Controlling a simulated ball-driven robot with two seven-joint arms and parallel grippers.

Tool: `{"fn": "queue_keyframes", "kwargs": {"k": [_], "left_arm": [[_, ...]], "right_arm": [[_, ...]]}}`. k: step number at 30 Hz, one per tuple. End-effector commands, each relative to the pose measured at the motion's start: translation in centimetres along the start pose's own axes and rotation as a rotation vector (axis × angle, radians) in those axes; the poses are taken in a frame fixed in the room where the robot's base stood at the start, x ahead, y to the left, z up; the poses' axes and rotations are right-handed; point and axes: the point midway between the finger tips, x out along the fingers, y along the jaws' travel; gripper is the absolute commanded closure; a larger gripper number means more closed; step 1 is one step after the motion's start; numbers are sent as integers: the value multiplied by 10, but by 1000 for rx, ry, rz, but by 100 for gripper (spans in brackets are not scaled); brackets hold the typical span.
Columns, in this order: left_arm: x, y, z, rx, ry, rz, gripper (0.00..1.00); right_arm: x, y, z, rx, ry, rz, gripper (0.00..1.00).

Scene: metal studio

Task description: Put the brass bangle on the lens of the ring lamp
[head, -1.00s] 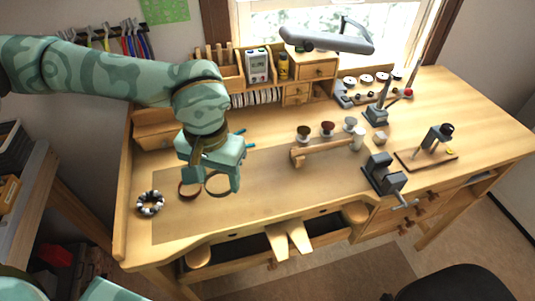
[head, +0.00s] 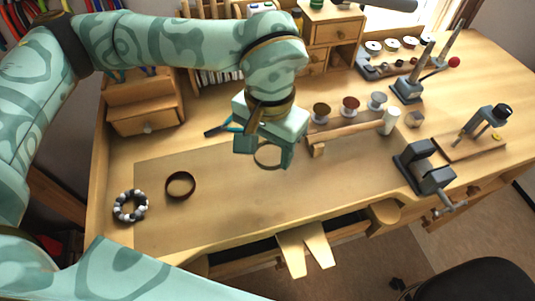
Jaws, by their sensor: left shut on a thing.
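My left gripper (head: 268,153) is shut on the brass bangle (head: 268,167), a thin ring hanging between the fingertips. It is held over the work mat, short of the row of small spools; the fingers hide part of its rim. A dark brown bangle (head: 180,186) and a black, grey and white beaded bracelet (head: 130,206) lie on the bench to the left. The ring lamp shows only as a grey edge (head: 388,4) at the top; its lens is out of view. My right gripper is not in view.
A wooden holder (head: 345,138) with spools (head: 350,105) stands to the right of the gripper. A vise (head: 425,170) and a small stand (head: 485,125) are further right. A small drawer unit (head: 145,115) is at left. The mat's middle (head: 230,210) is clear.

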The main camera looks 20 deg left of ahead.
Motion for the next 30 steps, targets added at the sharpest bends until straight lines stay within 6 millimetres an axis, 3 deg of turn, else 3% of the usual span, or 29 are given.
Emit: {"fn": "queue_keyframes", "kwargs": {"k": [3,10,15,27,28,30], "left_arm": [[20,-10,-11,-3,-2,1,81],[39,-21,-23,-3,-1,1,81],[66,-20,-22,0,-1,2,81],[70,-20,-23,0,2,-1,81],[70,-20,-23,0,2,-1,40],[70,-20,-23,0,2,0,24]], "right_arm": [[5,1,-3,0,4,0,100],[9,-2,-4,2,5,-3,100],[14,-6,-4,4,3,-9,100],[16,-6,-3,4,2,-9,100],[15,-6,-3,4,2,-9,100],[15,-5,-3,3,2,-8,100]]}}
